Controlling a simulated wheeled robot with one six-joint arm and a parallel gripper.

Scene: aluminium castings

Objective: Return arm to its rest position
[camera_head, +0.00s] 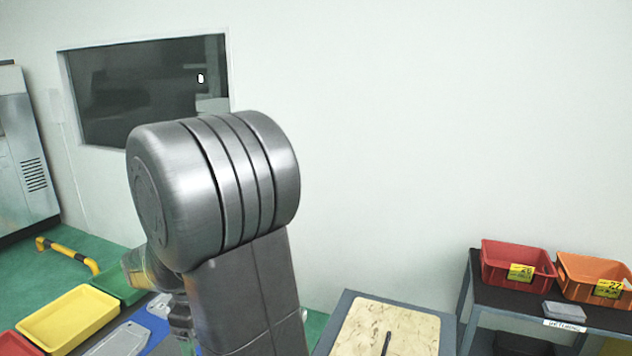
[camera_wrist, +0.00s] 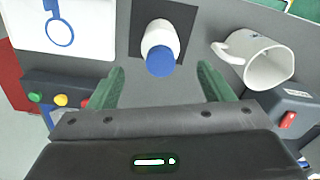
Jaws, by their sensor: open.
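My arm (camera_head: 220,190) rises large in the middle of the head view, with its grey rounded joint in front of the wall. My gripper cannot be made out clearly in that view. In the wrist view my gripper (camera_wrist: 161,72) is open, with its two green fingers wide apart and nothing held between them. A white bottle with a blue cap (camera_wrist: 160,58) is seen between and beyond the fingertips, over a dark square (camera_wrist: 185,20). The fingers do not appear to touch it.
A white mug (camera_wrist: 260,62) lies near the right finger, beside a device with a red switch (camera_wrist: 288,120). A button box (camera_wrist: 60,98) is at left. In the head view, a yellow tray (camera_head: 70,318) is lower left; red (camera_head: 515,262) and orange bins (camera_head: 590,275) stand right.

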